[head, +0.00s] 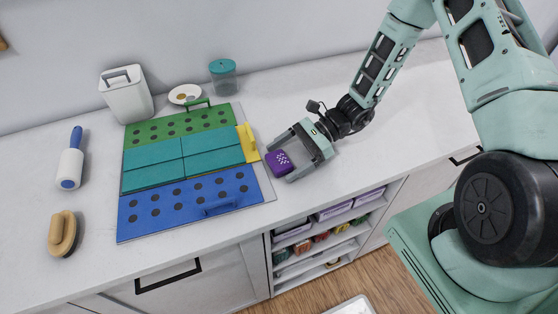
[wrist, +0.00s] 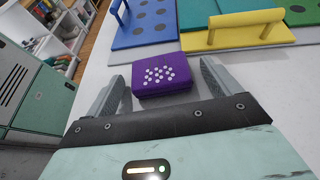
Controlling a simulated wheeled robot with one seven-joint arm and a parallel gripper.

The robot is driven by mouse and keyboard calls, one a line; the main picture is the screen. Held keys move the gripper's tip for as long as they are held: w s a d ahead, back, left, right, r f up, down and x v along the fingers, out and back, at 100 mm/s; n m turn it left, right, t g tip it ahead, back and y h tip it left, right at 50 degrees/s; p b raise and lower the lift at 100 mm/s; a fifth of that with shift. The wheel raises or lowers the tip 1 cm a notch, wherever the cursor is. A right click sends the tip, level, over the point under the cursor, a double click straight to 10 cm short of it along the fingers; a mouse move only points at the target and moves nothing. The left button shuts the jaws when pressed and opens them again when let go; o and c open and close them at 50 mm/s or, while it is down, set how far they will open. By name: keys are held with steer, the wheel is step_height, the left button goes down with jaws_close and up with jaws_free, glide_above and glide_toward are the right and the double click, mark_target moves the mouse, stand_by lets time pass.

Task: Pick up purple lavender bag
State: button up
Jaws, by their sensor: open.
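The purple lavender bag (head: 280,162) lies on the white counter, just right of the coloured board. In the wrist view the bag (wrist: 165,81) is a small purple block with white dots on its top. My gripper (head: 283,155) is open at counter level. In the wrist view its two fingers (wrist: 160,84) stand on either side of the bag. Part of the bag's near side is close to the gripper body.
A board with green, teal and blue panels (head: 160,205) and a yellow handled piece (head: 248,143) lies just left of the bag. The counter right is clear.

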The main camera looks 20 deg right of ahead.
steer(key=c, duration=1.1)
steer(key=shift+o, duration=0.2)
steer(key=shift+r, duration=0.15)
